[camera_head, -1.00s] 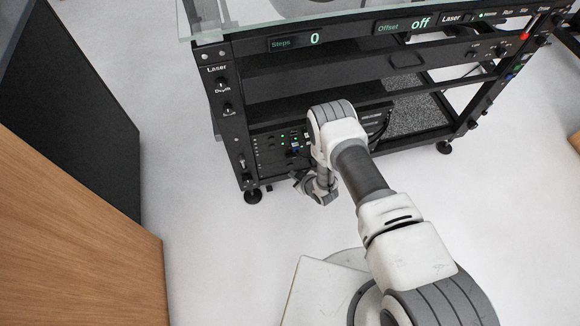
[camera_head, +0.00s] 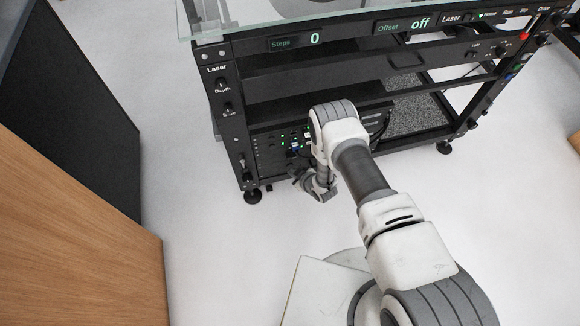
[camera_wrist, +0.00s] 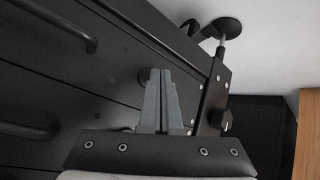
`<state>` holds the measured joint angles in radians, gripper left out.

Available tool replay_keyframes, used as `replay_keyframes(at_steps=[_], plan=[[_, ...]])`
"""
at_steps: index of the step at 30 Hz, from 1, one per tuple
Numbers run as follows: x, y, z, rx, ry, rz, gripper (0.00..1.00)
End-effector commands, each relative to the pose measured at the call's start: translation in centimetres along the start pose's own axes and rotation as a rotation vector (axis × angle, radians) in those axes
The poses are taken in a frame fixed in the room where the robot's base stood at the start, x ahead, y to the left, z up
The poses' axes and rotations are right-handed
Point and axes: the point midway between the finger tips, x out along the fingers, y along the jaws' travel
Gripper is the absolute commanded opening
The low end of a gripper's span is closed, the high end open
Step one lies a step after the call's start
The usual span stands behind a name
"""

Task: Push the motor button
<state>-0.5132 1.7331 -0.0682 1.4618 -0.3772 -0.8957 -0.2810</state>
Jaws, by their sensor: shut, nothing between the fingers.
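The turntable rack (camera_head: 290,84) stands ahead with a black front panel low on its left side. My gripper (camera_head: 298,182) is low in front of this panel, mostly hidden by my own wrist in the head view. In the wrist view my gripper (camera_wrist: 161,72) is shut and empty, its grey fingers together and pointing at the dark panel (camera_wrist: 90,85). No label reading motor is legible, and contact cannot be told.
A rack post with a small knob (camera_wrist: 226,120) is right of the fingers. Dark handles (camera_wrist: 50,30) stick out at left. A rack foot (camera_head: 253,196) stands on the white floor. A wooden cabinet (camera_head: 80,240) is at left.

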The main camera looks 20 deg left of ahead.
Motion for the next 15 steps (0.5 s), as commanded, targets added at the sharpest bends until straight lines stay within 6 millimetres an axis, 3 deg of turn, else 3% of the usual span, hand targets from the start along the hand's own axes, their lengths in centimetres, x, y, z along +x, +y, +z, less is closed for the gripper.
replay_keyframes(at_steps=[15], plan=[[0.41,0.32,-0.29,0.001,0.0,0.0,0.0]])
